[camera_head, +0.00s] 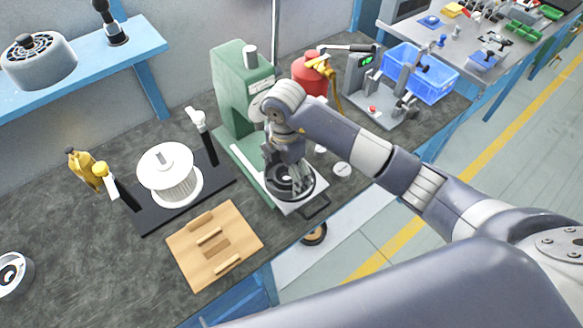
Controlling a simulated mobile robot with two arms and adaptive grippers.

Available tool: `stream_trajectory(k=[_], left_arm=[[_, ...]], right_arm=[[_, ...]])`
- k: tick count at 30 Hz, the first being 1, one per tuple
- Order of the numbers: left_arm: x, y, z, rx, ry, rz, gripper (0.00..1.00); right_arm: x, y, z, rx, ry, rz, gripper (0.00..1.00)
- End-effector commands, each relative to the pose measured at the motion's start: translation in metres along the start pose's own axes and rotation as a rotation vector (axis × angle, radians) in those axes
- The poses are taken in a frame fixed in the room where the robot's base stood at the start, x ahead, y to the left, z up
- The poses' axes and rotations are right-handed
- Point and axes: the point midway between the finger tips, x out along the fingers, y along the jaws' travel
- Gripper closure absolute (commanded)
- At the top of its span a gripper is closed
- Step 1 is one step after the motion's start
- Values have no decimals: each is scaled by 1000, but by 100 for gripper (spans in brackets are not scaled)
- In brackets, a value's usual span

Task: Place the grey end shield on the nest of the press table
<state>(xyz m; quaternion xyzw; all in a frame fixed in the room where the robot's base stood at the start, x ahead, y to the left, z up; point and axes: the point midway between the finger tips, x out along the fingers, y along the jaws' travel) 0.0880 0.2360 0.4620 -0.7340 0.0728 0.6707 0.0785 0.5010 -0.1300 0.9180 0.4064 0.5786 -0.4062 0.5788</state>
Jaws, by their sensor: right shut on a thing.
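My right gripper (289,180) points down over the green press (232,85), in front of its column. It is shut on a round part that I take to be the grey end shield (303,187); it looks dark and the fingers cover much of it. The part is at the pale press table (312,205), low over it or touching it; I cannot tell which. The nest is hidden under the part and the gripper. My left gripper is not in view.
Left of the press, a white finned part (172,178) stands on a black fixture (145,223). A wooden board (190,262) lies at the bench's front. A red container (310,75), a grey test stand (385,105) and a blue crate (432,85) stand right of the press.

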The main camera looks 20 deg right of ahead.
Motion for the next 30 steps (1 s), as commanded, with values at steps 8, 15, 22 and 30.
stream_trajectory(k=[8,15,22,30], left_arm=[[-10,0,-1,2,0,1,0],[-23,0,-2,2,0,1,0],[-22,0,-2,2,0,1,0],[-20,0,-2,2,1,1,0]], right_arm=[[4,11,25,-1,1,0,47],[33,11,24,-2,2,0,47],[37,12,25,-3,0,3,47],[41,11,25,-2,0,1,0]])
